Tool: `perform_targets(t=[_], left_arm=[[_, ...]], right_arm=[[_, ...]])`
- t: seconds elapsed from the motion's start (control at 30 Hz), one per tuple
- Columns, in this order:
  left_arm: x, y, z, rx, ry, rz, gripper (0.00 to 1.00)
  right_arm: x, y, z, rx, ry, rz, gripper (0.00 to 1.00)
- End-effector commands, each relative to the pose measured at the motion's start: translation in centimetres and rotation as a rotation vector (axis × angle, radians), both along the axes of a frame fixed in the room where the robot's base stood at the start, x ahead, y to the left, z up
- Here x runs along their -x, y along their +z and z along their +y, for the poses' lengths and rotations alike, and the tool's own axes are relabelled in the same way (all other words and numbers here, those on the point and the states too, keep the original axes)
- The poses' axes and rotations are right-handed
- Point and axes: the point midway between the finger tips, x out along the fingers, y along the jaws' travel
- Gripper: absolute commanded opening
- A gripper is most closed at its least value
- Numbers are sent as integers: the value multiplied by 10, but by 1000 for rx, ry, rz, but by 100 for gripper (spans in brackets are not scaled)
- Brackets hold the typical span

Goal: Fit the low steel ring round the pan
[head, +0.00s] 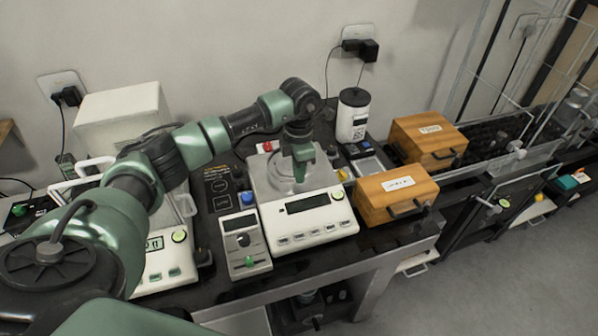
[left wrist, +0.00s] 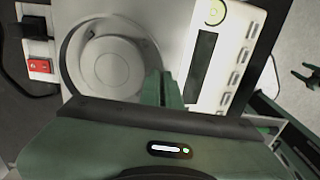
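The round pan (left wrist: 111,67) sits on the white balance (head: 320,222) in the middle of the table. The low steel ring (left wrist: 73,52) shows as a thin pale rim around the pan. In the head view the pan and ring are partly behind my gripper. My left gripper (head: 302,170) points down over the balance. Its fingertips (left wrist: 163,88) are close together on the ring's wall, on the side nearest the display. Whether the ring rests on the balance is hidden. My right gripper (left wrist: 304,77) shows small at the right, over the floor, with its fingers apart and empty.
A grey control box (head: 245,245) stands close left of the balance. Two wooden boxes (head: 395,192) (head: 428,138) and a white canister (head: 352,116) stand to the right and behind. Another balance (head: 165,262) is at the left, partly behind my left arm.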

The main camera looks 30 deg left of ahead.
Motion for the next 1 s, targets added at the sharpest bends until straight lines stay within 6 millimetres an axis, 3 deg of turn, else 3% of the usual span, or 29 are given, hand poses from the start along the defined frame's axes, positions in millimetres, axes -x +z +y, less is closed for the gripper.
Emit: perform_targets(t=[0.5, 0.83, 0.9, 0.93, 1.0], left_arm=[[0, -17, 0, 0, 1, 0, 0], [0, -17, 0, 0, 0, 0, 0], [0, -17, 0, 0, 0, 0, 23], [0, -17, 0, 0, 0, 0, 29], [0, -17, 0, -1, 1, -1, 29]], right_arm=[[0, -13, 0, 0, 0, 0, 52], [0, -13, 0, 0, 0, 0, 52], [0, -13, 0, 0, 0, 0, 52], [0, -13, 0, 0, 0, 0, 52], [0, -13, 0, 0, 0, 0, 52]])
